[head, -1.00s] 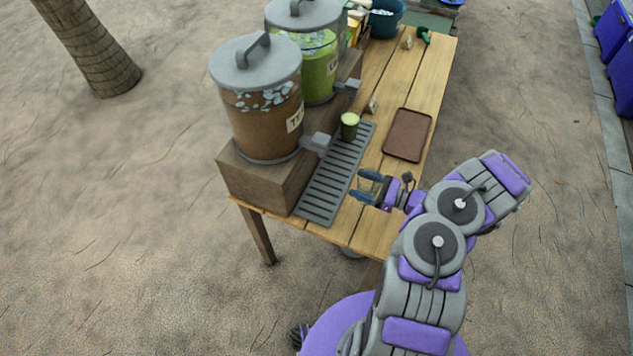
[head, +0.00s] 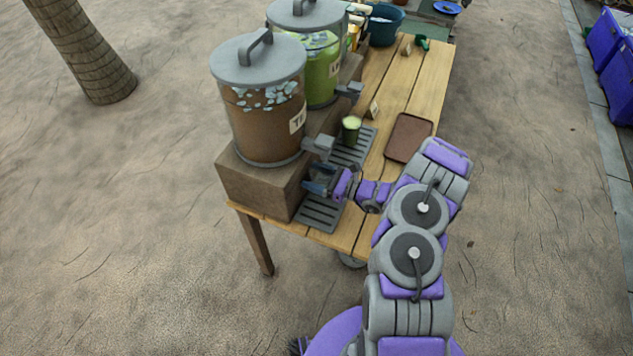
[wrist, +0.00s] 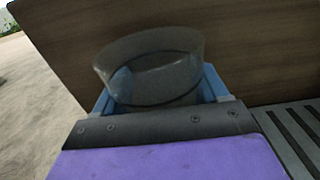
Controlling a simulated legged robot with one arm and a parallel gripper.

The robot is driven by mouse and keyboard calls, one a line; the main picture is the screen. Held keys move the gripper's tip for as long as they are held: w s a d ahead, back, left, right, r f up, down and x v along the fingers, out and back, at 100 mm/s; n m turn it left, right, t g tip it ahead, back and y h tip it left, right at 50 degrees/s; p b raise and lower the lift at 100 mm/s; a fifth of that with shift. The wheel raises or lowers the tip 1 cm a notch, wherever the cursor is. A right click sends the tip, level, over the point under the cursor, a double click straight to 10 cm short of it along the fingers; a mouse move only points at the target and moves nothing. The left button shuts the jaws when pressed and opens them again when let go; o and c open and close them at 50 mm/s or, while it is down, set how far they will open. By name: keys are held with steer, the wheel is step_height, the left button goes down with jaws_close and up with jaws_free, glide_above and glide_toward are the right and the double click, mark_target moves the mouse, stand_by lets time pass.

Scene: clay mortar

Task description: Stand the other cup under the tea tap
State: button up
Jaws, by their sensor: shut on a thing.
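The tea dispenser (head: 262,118) is a clear drum of brown liquid and ice with a grey lid, on a wooden block. Its grey tap (head: 319,147) juts out to the right. My gripper (head: 318,186) is below and just beside the tap, over the slatted drip tray (head: 320,213). In the wrist view my gripper (wrist: 165,100) is shut on a clear, empty-looking cup (wrist: 152,68), which is upright in front of the wooden block. The cup's base is hidden, so I cannot tell whether it touches the tray. A green-filled cup (head: 351,131) stands farther back on the tray.
The wooden block (head: 258,188) is close to my gripper. A green drink dispenser (head: 321,65) stands behind the tea. A brown serving tray (head: 408,138) lies on the table (head: 425,88) at right. A teal tub (head: 385,24) is at the back.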

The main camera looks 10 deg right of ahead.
step_height(320, 180, down, 2)
steer(key=shift+d+f, duration=0.1)
steer(key=shift+f, duration=0.05)
steer(key=shift+d, duration=0.4)
steer(key=shift+f+b, duration=0.1)
steer(key=shift+b, duration=0.2)
steer(key=o, duration=1)
steer(key=shift+a, duration=0.3)
steer(key=shift+o, duration=0.2)
steer(key=shift+d+r, duration=0.15)
steer(key=shift+r, duration=0.15)
steer(key=p+v, duration=0.3)
steer(key=v, duration=0.9)
steer(key=shift+f, duration=0.1)
